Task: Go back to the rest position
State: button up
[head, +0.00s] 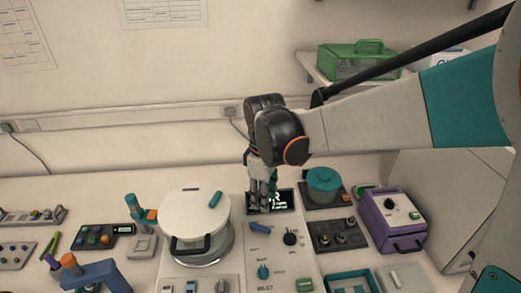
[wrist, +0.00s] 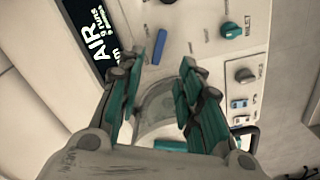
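My gripper (head: 262,207) points down over the instrument panel, in front of the dark display (head: 285,200) and right of the round white chamber lid (head: 190,215). In the wrist view its teal-padded fingers (wrist: 158,70) stand apart. A greyish curved surface (wrist: 155,105) shows between them; it looks like the edge of the round lid behind, and I see nothing clearly gripped. The display with white text (wrist: 98,45) and a blue bar (wrist: 160,46) on the panel lie beyond the fingertips. My arm reaches in from the right.
A teal-lidded round pot (head: 323,180) and a purple box (head: 390,220) stand to the right. Small tools and trays (head: 92,237) lie left. Open air lies above the bench before the wall.

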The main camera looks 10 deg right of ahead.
jog(key=s+d+r+m+t, duration=0.3)
jog(key=s+d+m, duration=0.2)
jog(key=s+m, duration=0.1)
jog(key=s+d+r+m+t, duration=0.4)
jog(key=s+d+m, duration=0.1)
jog(key=s, duration=0.3)
jog(key=shift+s+d+m, duration=0.3)
jog(key=shift+d+m, duration=0.1)
jog(key=shift+d, duration=0.25)
